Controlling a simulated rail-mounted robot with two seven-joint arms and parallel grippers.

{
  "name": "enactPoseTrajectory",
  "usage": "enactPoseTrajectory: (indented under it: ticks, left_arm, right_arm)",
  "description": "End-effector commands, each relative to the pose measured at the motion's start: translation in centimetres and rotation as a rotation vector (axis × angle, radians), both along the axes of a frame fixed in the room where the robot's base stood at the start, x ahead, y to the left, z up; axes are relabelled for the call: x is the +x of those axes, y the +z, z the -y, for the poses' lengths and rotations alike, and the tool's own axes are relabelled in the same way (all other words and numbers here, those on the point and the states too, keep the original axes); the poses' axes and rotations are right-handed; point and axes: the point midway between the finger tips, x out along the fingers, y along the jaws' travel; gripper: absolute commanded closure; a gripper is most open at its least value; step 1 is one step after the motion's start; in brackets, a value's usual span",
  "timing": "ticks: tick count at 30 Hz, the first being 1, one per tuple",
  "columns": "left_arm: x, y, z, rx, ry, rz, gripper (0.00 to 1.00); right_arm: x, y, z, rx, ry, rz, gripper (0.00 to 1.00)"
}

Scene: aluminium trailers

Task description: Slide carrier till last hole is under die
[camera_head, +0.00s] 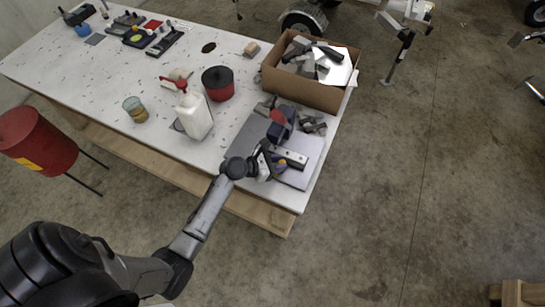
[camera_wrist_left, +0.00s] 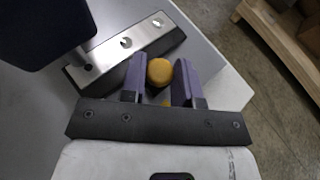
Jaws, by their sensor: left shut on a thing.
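The carrier (camera_head: 291,158) is a bright metal strip with round holes on a dark base; in the left wrist view the carrier (camera_wrist_left: 140,35) runs diagonally from beside the dark press body (camera_wrist_left: 40,25) to the upper right, with several holes showing. The dark blue press (camera_head: 281,122) with a red part stands just behind it. The die itself cannot be made out. My left gripper (camera_head: 272,166) is at the carrier's near side; in the wrist view its purple fingers (camera_wrist_left: 160,85) are shut on an orange knob (camera_wrist_left: 159,71) beside the carrier. My right gripper is not in view.
A grey plate (camera_head: 302,178) lies under the press at the table's (camera_head: 120,85) right end. Behind are a cardboard box (camera_head: 300,90) of metal parts, a red pot (camera_head: 218,84) and a white bottle (camera_head: 195,118). Open floor lies right of the table.

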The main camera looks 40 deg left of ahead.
Motion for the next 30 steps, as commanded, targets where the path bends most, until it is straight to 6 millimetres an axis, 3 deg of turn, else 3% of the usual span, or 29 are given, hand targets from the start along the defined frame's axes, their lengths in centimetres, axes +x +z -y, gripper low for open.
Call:
enactPoseTrajectory:
  ticks: [4,5,12,22,30]
  left_arm:
    - [0.0,0.0,0.0,0.001,-0.001,0.003,1.0]
    - [0.0,0.0,0.0,0.001,-0.001,0.003,0.69]
    - [0.0,0.0,-0.1,0.001,-0.001,0.003,0.48]
    - [-0.6,0.3,-0.4,0.002,0.0,0.001,0.48]
    - [-4.3,2.1,-2.6,0.005,-0.001,0.0,0.48]
  right_arm:
    - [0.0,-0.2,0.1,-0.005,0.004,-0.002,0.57]
    - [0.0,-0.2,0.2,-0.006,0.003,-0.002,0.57]
    - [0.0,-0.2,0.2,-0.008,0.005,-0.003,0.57]
    - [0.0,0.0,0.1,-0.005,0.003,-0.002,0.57]
    - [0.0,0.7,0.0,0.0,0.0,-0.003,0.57]
